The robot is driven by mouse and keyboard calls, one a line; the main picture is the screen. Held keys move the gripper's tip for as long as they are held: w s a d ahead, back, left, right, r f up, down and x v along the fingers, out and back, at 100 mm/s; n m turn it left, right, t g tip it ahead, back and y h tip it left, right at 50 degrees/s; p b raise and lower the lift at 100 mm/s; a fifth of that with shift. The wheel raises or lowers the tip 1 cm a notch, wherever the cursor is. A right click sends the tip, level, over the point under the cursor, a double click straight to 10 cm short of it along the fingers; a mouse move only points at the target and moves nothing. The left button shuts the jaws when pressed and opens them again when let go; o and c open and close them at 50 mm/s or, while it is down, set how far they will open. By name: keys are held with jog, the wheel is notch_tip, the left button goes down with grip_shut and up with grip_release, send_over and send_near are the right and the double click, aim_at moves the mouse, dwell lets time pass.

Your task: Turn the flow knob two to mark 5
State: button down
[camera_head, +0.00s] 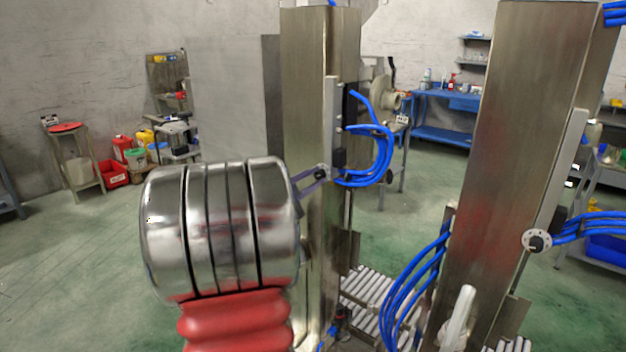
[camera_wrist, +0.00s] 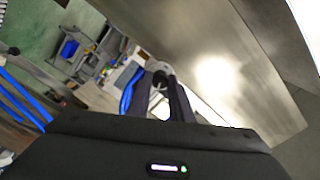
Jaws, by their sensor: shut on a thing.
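A small knob with a pale dial (camera_head: 322,171) sits on the side of the left steel column (camera_head: 305,110), beside blue hoses. My gripper (camera_head: 316,176) reaches it from the left and is shut on it. In the wrist view the knob's dark middle and pale dial (camera_wrist: 160,69) show between my two dark fingers (camera_wrist: 161,84). A second knob, black on a white round dial (camera_head: 537,241), is on the right steel column (camera_head: 500,130), apart from my gripper. I cannot tell which knob is number two, and the mark numbers are too small to read.
Blue hoses (camera_head: 380,150) hang just right of the gripped knob. A roller conveyor (camera_head: 368,292) runs low between the columns. A blue workbench (camera_head: 440,115) stands behind. Open green floor (camera_head: 75,260) lies at the left.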

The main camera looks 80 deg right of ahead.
jog(key=m, duration=0.6)
jog(key=shift+s+f+m, duration=0.15)
jog(key=shift+f+m, duration=0.1)
jog(key=shift+m, duration=0.15)
jog(key=c, duration=1.8)
grip_release()
jog(key=shift+c, duration=0.2)
jog(key=shift+o, duration=1.3)
jog(key=shift+r, duration=0.15)
jog(key=v, duration=1.4)
jog(key=shift+d+r, duration=0.1)
